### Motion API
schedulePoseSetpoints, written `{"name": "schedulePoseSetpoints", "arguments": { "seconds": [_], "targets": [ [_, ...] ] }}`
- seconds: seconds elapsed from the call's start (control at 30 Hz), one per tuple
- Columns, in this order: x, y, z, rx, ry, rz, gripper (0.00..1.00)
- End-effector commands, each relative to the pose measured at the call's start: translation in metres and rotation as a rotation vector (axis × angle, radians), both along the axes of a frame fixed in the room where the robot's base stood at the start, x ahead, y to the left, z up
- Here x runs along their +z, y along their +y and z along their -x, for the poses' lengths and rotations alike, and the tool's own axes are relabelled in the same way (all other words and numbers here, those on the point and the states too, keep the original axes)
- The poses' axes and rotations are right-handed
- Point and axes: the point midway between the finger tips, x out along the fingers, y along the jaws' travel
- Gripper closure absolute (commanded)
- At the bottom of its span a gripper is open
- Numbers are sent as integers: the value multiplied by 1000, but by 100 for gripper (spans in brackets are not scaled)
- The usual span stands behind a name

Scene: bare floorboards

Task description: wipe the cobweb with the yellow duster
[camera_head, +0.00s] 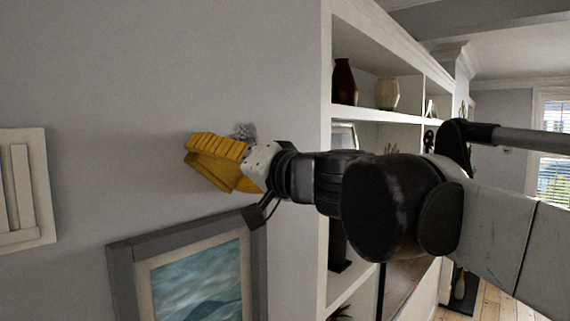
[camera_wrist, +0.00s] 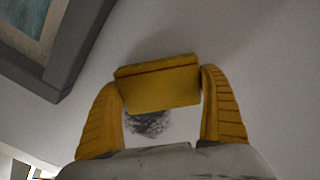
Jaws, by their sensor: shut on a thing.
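My gripper (camera_head: 212,162) has yellow ridged fingers and reaches left, close to the grey wall. In the wrist view, its two fingers (camera_wrist: 160,84) are shut on the yellow duster (camera_wrist: 158,88), a block held crosswise between them. In the head view, the duster is hard to tell apart from the yellow fingers. The cobweb (camera_head: 244,131) is a small grey fuzzy patch just above and behind the gripper. In the wrist view, the cobweb (camera_wrist: 147,124) shows on the wall between the fingers, partly hidden by the duster's lower edge. I cannot tell whether the duster touches the wall.
A grey-framed picture (camera_head: 128,268) is below the gripper and also shows in the wrist view (camera_wrist: 62,62). A white panel (camera_head: 48,190) is at the left. White shelves (camera_head: 385,114) with vases stand right of the wall corner. The wall above the gripper is clear.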

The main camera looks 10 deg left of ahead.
Motion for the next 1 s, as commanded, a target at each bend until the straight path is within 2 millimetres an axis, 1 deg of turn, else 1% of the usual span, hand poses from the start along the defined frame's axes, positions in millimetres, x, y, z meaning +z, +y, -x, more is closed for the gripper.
{"name": "schedulePoseSetpoints", "arguments": {
  "seconds": [0.37,0.63,0.9,1.0],
  "targets": [
    [0,-17,-29,-3,0,0,43],
    [0,-22,-38,0,0,0,43],
    [1,-32,-62,-3,0,0,43],
    [0,-34,-68,-1,0,0,43]
  ]
}}
